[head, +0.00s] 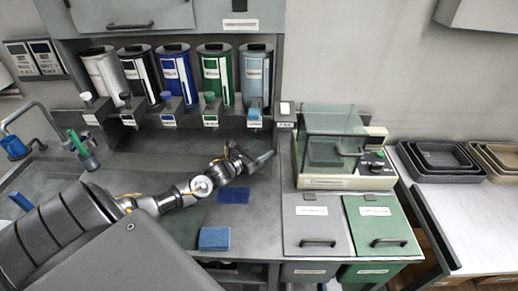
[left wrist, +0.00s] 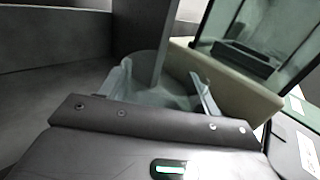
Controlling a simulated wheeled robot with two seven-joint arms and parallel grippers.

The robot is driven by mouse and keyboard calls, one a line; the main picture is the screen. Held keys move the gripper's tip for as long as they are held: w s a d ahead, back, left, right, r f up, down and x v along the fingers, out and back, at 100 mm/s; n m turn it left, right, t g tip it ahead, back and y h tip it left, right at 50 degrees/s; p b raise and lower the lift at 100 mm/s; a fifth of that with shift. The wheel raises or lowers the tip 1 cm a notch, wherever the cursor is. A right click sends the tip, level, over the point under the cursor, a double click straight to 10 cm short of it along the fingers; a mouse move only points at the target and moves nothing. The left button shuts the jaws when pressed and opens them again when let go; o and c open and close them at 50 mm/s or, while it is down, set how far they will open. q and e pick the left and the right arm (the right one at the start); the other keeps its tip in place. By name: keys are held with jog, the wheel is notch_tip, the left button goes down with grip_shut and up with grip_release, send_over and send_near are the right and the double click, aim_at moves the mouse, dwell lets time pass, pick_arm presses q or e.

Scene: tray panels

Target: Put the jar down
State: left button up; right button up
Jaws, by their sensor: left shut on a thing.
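My left gripper (head: 243,161) reaches in from the left over the grey counter, near the back right of the worktop. It is shut on the jar (head: 263,158), a small, clear grey-green vessel that looks tilted in the head view. In the left wrist view the see-through jar (left wrist: 160,88) sits between the two pale fingers of the left gripper (left wrist: 162,94). The jar's base is hard to make out, so I cannot tell whether it touches the counter. My right gripper is not in view.
A clear-lidded machine (head: 345,182) stands just right of the jar. Several coloured dispensers (head: 174,75) line the back. A blue mat (head: 233,196) and a blue block (head: 214,238) lie on the counter. Stacked dark trays (head: 440,160) stand far right. The counter left of the mat is partly hidden by my arm.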

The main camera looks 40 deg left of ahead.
pick_arm(q)
jog(key=shift+f, duration=0.1)
jog(key=o, duration=0.9)
jog(key=shift+f, duration=0.2)
jog(key=o, duration=0.5)
jog(key=shift+r, duration=0.1)
jog(key=shift+s, duration=0.1)
